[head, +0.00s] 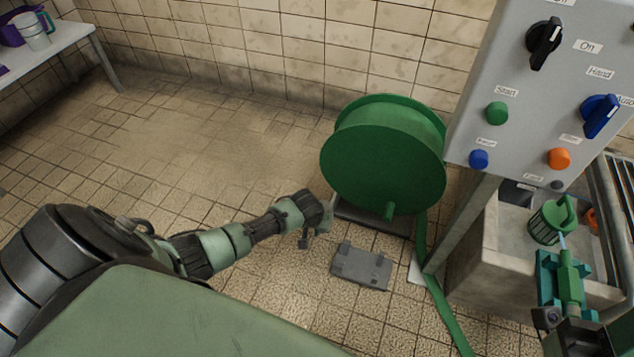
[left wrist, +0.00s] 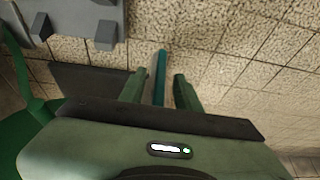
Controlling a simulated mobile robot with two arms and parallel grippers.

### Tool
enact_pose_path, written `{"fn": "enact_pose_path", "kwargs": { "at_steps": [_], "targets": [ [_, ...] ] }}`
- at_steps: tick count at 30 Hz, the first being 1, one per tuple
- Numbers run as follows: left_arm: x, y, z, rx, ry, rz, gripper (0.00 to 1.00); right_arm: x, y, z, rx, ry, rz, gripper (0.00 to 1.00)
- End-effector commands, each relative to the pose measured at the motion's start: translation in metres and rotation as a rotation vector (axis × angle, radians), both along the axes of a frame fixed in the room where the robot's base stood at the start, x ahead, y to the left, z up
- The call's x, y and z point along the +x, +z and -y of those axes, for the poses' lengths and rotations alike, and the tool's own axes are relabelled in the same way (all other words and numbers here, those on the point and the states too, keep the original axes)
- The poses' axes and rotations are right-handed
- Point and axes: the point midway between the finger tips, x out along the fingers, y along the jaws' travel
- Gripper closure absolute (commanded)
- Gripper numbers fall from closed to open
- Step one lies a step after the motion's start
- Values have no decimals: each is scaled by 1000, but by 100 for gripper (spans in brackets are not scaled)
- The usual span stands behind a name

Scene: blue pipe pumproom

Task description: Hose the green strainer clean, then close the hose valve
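The green strainer (head: 546,222), a slotted basket with a raised handle, is in the sink at the right of the head view. My right gripper (head: 568,278), with teal fingers, is shut around a green hose nozzle (head: 571,285) just in front of it. A pale blue streak (head: 562,242) runs from the nozzle tip to the strainer. My left gripper (head: 314,236) hangs low over the floor, left of the hose reel. In the left wrist view its teal pads (left wrist: 160,76) look pressed together with nothing between them. I cannot make out the hose valve for certain.
The green hose reel (head: 385,155) stands by the wall, its flat hose (head: 445,312) trailing along the floor. A grey plate (head: 360,267) lies before it. The control panel (head: 540,95) overhangs the sink (head: 485,245). A white table (head: 55,48) stands far left; the left floor is clear.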

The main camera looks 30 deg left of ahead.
Motion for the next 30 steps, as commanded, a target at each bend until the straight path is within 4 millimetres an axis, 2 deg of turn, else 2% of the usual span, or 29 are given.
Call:
{"fn": "enact_pose_path", "kwargs": {
  "at_steps": [3,12,13,16,30],
  "targets": [
    [3,-9,-1,0,-1,0,67,0,-6,0,0,-1,3,67],
    [4,-9,-1,0,-1,0,67,1,-5,0,-1,-1,3,67],
    [4,-9,-1,0,-1,0,73,1,-5,0,-1,-1,3,67],
    [4,-9,-1,0,-1,0,100,1,-5,0,-1,-1,3,67],
    [4,-7,2,69,-2,-18,100,-1,0,0,1,0,-3,67]
  ]
}}
